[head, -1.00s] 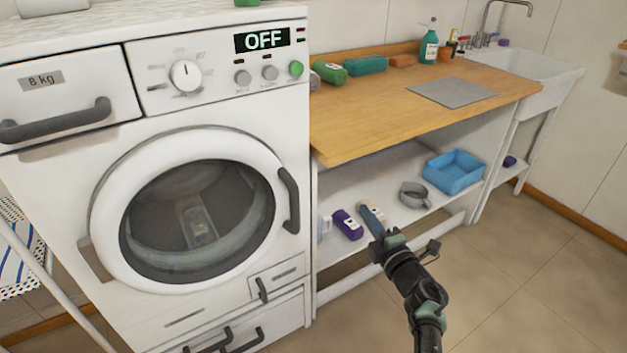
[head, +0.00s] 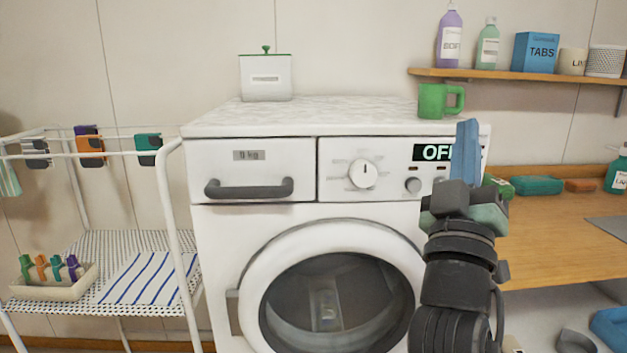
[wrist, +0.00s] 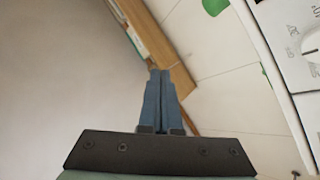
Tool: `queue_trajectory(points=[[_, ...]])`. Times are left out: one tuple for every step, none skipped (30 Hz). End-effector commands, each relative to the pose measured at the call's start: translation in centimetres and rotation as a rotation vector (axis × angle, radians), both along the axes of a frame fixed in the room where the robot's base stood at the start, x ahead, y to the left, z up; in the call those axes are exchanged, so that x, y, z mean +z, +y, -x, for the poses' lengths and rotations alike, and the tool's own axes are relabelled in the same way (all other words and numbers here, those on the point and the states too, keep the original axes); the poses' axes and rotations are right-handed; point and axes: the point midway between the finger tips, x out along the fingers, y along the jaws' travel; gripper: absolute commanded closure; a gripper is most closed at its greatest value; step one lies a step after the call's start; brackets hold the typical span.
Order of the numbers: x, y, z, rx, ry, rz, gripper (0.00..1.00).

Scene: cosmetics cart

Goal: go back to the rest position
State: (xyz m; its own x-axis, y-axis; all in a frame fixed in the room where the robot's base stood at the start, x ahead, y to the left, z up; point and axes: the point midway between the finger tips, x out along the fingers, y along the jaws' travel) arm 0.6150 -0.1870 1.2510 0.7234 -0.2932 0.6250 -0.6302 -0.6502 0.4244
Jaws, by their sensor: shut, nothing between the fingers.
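My gripper (head: 468,150) is raised in front of the right part of the washing machine (head: 250,165), its blue fingers pointing up and covering part of the "OFF" display (head: 432,152). In the wrist view my gripper (wrist: 160,75) shows its two blue fingers together, with nothing between them. The gripper looks apart from everything around it.
A green mug (head: 436,101) and a white canister (head: 266,78) stand on the machine. A drying rack (head: 175,215) is at the left, a wooden counter (head: 545,240) at the right. A wall shelf (head: 520,76) holds bottles and a blue box. The wall above the machine's middle is clear.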

Motion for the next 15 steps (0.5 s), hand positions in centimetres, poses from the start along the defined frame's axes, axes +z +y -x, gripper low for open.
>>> queue_trajectory(points=[[2.1,2.6,1.7,0.077,-0.05,-0.058,1.0],[3.2,3.9,2.7,0.124,-0.075,-0.094,1.0],[4.5,5.6,4.0,0.188,-0.104,-0.138,1.0],[5.4,6.8,5.0,0.234,-0.122,-0.17,1.0],[6.1,8.0,6.0,0.282,-0.138,-0.199,1.0],[7.0,9.5,7.4,0.345,-0.156,-0.235,1.0],[7.6,10.6,8.4,0.389,-0.167,-0.258,1.0],[8.2,11.6,9.4,0.434,-0.177,-0.28,1.0],[8.8,12.9,10.7,0.492,-0.189,-0.306,1.0],[9.3,13.8,11.7,0.534,-0.195,-0.322,1.0],[9.7,14.8,12.7,0.574,-0.201,-0.337,1.0],[10.1,15.9,14.0,0.629,-0.207,-0.357,1.0],[10.5,16.8,15.0,0.671,-0.212,-0.369,1.0],[10.7,17.6,16.1,0.711,-0.216,-0.381,1.0],[11.1,18.7,17.5,0.765,-0.219,-0.393,1.0]])
